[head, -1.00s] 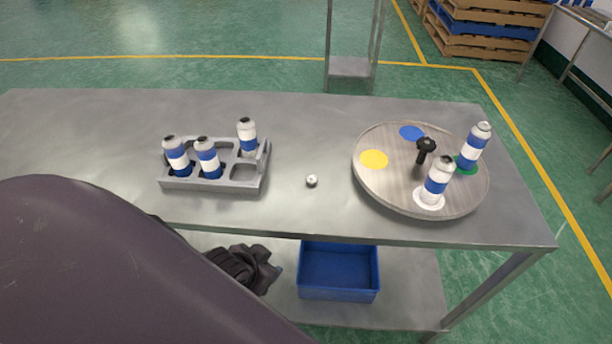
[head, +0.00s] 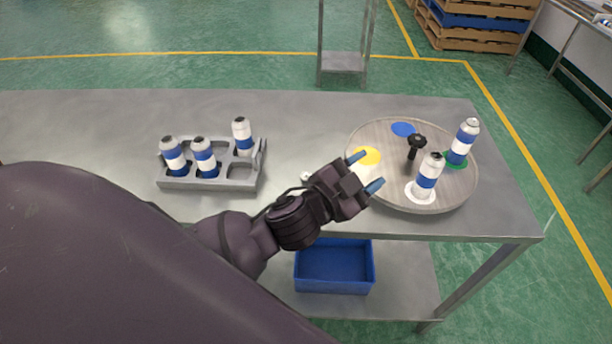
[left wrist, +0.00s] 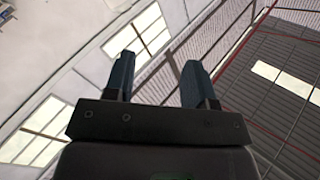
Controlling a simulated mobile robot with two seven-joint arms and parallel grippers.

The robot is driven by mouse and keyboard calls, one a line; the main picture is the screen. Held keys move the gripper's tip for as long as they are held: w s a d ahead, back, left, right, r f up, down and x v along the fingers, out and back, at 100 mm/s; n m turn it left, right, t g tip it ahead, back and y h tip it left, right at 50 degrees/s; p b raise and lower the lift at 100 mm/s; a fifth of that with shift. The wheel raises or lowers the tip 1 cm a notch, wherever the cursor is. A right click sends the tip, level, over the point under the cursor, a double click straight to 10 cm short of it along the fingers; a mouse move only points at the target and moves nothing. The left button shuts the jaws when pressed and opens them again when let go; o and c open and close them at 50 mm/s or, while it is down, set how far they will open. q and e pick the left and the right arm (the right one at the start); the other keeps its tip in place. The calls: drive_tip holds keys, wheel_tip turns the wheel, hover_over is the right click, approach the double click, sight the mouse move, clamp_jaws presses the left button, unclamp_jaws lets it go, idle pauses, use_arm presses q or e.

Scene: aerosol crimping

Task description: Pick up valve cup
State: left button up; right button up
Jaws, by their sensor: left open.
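The valve cup (head: 305,176) is a small pale piece on the grey table, between the can rack and the round turntable. My left gripper (head: 369,173) is open and empty, to the right of the valve cup, above the table near the turntable's left edge. In the left wrist view, the two blue fingers (left wrist: 160,80) are apart with nothing between them, and the camera faces the ceiling and walls. My right gripper is not in view.
A grey rack (head: 212,183) holds several blue-and-white cans on the left. The round turntable (head: 395,170) on the right carries two cans (head: 428,177), (head: 462,142) and a black knob (head: 415,145). A blue bin (head: 334,268) sits on the lower shelf.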

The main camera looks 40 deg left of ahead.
use_arm(q)
drive_tip(key=d+r+m+g+h, duration=0.2)
drive_tip(key=d+r+m+h, duration=0.2)
drive_tip(key=d+m+h, duration=0.3)
drive_tip(key=m+g+y, duration=1.2)
drive_tip(key=m+g, duration=0.4)
drive_tip(key=m, duration=0.2)
hover_over(306, 174)
drive_tip(key=f, duration=1.2)
drive_tip(key=shift+w+d+f+p, duration=0.1)
drive_tip(key=shift+d+f+p, duration=0.15)
drive_tip(key=shift+f+p, duration=0.15)
drive_tip(key=shift+a+f, duration=0.15)
drive_tip(key=shift+f, duration=1.2)
drive_tip(key=shift+a+f, duration=0.15)
drive_tip(key=shift+f, duration=1.15)
drive_tip(key=c, duration=0.8)
